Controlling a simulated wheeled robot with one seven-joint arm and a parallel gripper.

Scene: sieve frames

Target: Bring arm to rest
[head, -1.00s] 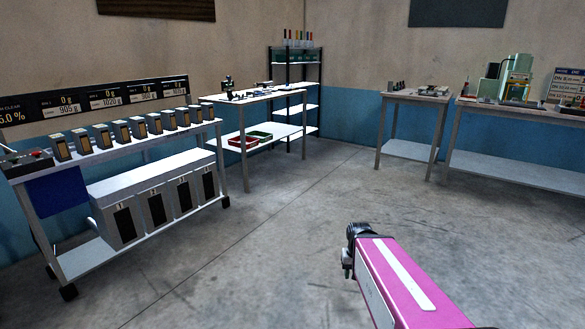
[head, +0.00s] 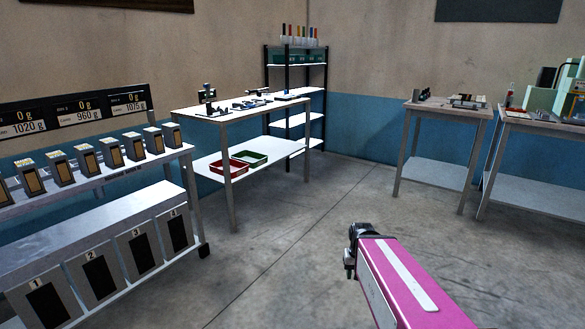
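My arm reaches into the head view from the bottom right, with a pink link and a white stripe. A dark end (head: 358,249) shows at the arm's far tip, over bare floor and apart from all furniture. I cannot make out gripper fingers there, so I cannot tell whether it is my gripper. I see nothing held.
A wheeled rack (head: 150,217) with several dispensers and numbered bins stands at left. Behind it are a workbench (head: 180,120) with red and green trays below, and a dark shelf (head: 325,75). Two tables (head: 435,108) stand at right. The middle floor (head: 310,215) is clear.

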